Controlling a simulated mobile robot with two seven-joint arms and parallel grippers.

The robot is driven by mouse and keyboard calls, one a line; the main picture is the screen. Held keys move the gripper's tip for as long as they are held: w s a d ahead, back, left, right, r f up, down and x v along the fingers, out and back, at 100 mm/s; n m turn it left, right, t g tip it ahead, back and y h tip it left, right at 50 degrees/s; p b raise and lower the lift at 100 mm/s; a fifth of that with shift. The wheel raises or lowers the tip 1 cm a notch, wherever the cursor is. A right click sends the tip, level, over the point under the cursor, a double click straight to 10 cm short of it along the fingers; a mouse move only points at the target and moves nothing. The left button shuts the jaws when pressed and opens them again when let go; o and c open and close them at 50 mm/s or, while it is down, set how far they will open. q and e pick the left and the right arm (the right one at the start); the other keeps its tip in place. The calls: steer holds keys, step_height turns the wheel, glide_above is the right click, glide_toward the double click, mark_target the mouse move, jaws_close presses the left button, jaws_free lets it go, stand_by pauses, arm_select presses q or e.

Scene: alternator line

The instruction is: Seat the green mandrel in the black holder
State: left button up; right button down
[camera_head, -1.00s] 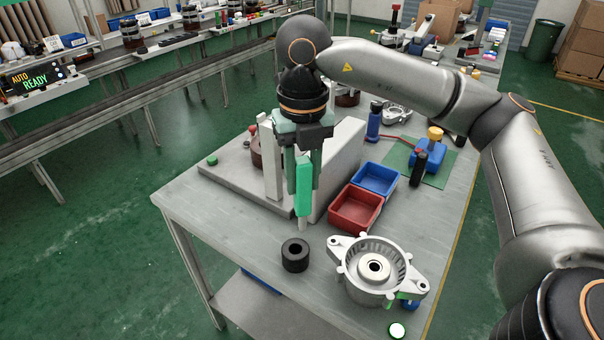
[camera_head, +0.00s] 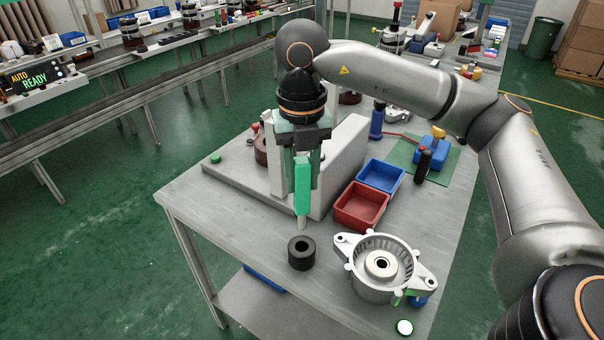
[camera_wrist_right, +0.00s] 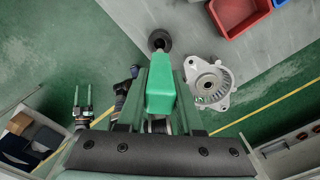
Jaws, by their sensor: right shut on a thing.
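The green mandrel (camera_head: 303,183) hangs upright in my right gripper (camera_head: 303,168), with its pale metal tip pointing down. The right gripper is shut on its green handle, which also fills the middle of the right wrist view (camera_wrist_right: 161,88). The black holder (camera_head: 301,253) is a short cylinder with a round hole in its top, standing on the table. In the head view the mandrel's tip shows just above and behind the holder, apart from it. My left gripper is not identifiable.
A silver alternator housing (camera_head: 380,264) sits right of the holder. A red bin (camera_head: 361,206) and a blue bin (camera_head: 381,176) stand behind it. A pale upright block (camera_head: 343,160) stands behind the gripper. The table (camera_head: 240,225) is bare left of the holder.

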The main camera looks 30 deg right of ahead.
mark_target(301, 213)
steer(key=shift+f+b, duration=1.65)
steer(key=shift+f, duration=0.7)
steer(key=shift+f+b, duration=2.55)
steer(key=shift+f, duration=0.45)
steer(key=shift+c, duration=2.4)
jaws_free()
steer(key=shift+r, duration=0.9)
step_height(301, 213, up, 11)
steer(key=p, duration=0.3)
steer(key=shift+f, duration=0.15)
